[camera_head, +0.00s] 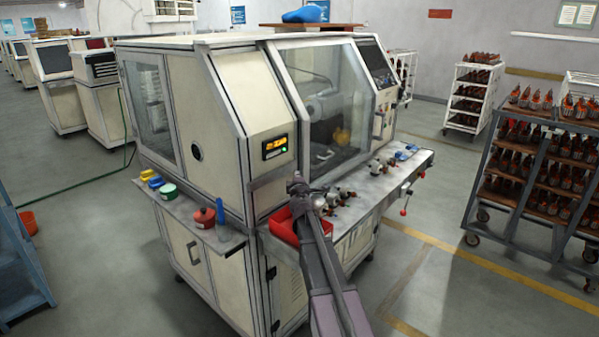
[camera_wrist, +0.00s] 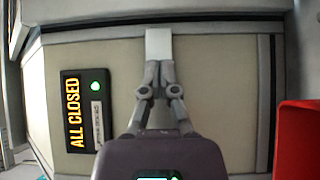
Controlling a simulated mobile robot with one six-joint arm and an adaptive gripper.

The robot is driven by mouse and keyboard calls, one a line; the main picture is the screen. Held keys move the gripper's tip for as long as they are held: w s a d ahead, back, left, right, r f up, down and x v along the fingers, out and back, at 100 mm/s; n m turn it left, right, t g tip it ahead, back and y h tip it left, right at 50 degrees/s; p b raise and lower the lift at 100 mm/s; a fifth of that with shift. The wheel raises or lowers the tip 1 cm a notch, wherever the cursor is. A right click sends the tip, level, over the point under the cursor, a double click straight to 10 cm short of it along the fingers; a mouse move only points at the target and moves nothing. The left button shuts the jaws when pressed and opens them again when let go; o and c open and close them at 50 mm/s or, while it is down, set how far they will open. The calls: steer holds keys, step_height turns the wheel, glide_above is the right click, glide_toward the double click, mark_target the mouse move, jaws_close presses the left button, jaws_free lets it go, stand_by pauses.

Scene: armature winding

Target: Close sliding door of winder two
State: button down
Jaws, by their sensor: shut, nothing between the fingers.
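The winder's windowed sliding door (camera_head: 328,100) stands across the front opening in the head view. No gap at its edges can be made out. The winder's small display (camera_head: 274,147) is lit on the panel left of the door; in the wrist view the display (camera_wrist: 74,112) reads "ALL CLOSED" beside a green light. My gripper (camera_head: 296,182) is in front of the machine, low by the display panel. In the wrist view my gripper (camera_wrist: 159,68) is shut and empty, its tips at a pale block (camera_wrist: 158,43) on a frame edge; contact cannot be told.
A red bin (camera_head: 284,227) sits on the front shelf beside my arm; it also shows in the wrist view (camera_wrist: 297,140). Several parts and tools lie on the work shelf (camera_head: 352,222). A rack of armatures (camera_head: 520,165) stands right. Floor between is clear.

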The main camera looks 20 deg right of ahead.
steer(key=v, duration=0.6)
steer(key=shift+s, duration=0.2)
stand_by(0.4)
